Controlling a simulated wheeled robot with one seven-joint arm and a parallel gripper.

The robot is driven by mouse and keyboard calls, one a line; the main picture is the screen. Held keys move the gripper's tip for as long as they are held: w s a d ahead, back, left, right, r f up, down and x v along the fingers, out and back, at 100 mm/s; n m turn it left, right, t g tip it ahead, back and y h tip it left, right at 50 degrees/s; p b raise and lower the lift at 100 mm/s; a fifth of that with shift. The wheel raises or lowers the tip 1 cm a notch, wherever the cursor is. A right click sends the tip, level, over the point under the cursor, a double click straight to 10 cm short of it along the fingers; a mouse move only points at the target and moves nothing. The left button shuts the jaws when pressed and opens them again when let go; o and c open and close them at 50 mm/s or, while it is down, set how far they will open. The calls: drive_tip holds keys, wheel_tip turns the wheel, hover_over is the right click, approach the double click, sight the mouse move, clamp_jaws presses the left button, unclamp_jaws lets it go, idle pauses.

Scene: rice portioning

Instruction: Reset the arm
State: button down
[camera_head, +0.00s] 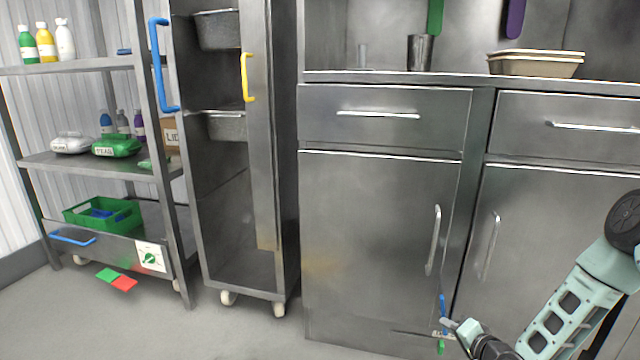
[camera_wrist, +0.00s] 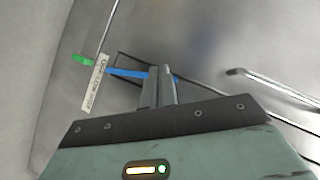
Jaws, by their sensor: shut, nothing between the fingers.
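My gripper (camera_head: 448,323) is low in front of the lower cabinet doors, at the lower right of the head view. In the wrist view its two fingers (camera_wrist: 160,70) are together with nothing held between them. A blue strip (camera_wrist: 126,72) lies beyond the fingertips and passes partly behind them. Beside it are a white label (camera_wrist: 95,84) with small unreadable print and a green piece (camera_wrist: 82,59). Whether these touch the fingers, I cannot tell. My arm comes in from the right edge of the head view.
Steel cabinets (camera_head: 375,240) with bar handles stand close behind my gripper. The counter above holds a steel cup (camera_head: 420,52) and stacked trays (camera_head: 534,66). An open wheeled rack (camera_head: 262,288) and a shelf with a green crate (camera_head: 128,224) stand left.

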drive_tip(key=s+a+r+n+g+p, duration=0.1)
drive_tip(key=s+a+r+n+g, duration=0.35)
drive_tip(key=a+r, duration=0.4)
drive_tip(key=s+a+r+n+g+p, duration=0.25)
drive_tip(key=s+a+r+n, duration=0.2)
drive_tip(key=a+r, duration=0.4)
drive_tip(key=s+a+r+n+g+h+p, duration=0.1)
drive_tip(key=s+r+n+g, duration=0.15)
drive_tip(key=s+r, duration=0.5)
drive_tip(key=s+a+r+n+g+h+p, duration=0.1)
drive_tip(key=s+r+n+g, duration=0.2)
drive_tip(key=s, duration=0.8)
drive_tip(key=s+r+n+g+h, duration=0.1)
drive_tip(key=s+r+n, duration=0.2)
drive_tip(key=s+r, duration=0.5)
wheel_tip(320, 180, up, 36)
drive_tip(key=s+p, duration=0.1)
drive_tip(key=p, duration=3.7)
drive_tip(key=shift+a+f, duration=0.15)
drive_tip(key=shift+s+f+m, duration=0.1)
drive_tip(key=shift+m, duration=0.15)
